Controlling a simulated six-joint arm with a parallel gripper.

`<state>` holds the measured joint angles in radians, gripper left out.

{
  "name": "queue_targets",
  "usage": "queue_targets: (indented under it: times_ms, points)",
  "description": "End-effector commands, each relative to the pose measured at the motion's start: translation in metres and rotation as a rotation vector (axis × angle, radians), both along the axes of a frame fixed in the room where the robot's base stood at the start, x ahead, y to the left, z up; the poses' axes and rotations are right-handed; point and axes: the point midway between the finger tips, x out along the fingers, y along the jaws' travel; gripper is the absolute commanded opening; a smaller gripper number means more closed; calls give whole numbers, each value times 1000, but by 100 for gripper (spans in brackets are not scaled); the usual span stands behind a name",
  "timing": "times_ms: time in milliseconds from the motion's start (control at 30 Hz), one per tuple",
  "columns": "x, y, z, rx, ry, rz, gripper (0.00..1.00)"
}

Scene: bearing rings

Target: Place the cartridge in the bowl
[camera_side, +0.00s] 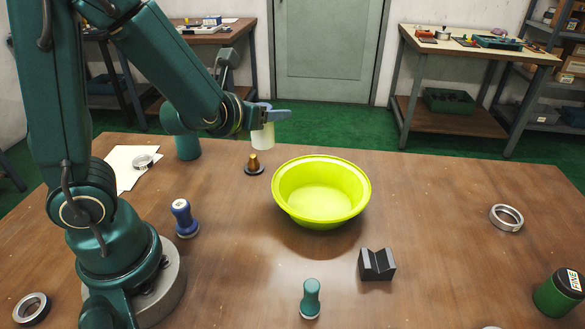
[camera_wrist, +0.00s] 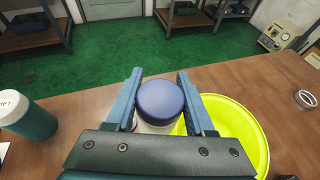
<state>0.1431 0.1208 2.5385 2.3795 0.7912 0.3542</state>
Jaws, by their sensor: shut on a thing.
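The cartridge (camera_side: 263,134) is a pale cylinder with a blue cap, which shows from above in the wrist view (camera_wrist: 160,99). My gripper (camera_side: 268,115) is shut on it near its top and holds it upright above the table. In the wrist view my gripper (camera_wrist: 158,92) has one finger on each side of the cap. The yellow-green bowl (camera_side: 322,198) stands on the table, empty, to the right of and lower than the cartridge in the side view. In the wrist view the bowl (camera_wrist: 255,135) is partly hidden behind the right finger.
A brass-coloured part (camera_side: 254,163) stands below the cartridge. A blue-handled stamp (camera_side: 184,217), a teal-handled stamp (camera_side: 311,297), a dark V-block (camera_side: 377,264), a metal ring (camera_side: 507,217) and a green canister (camera_side: 560,292) stand around the bowl. The table right of the bowl is mostly clear.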

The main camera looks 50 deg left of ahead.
Motion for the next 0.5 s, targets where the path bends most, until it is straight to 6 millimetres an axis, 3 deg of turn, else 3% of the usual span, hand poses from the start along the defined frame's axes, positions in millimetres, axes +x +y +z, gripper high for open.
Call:
queue_targets:
  times_ms: [167,500]
  points:
    - [9,-21,-5,-1,2,-35,0]
    - [34,-70,-39,1,1,-31,0]
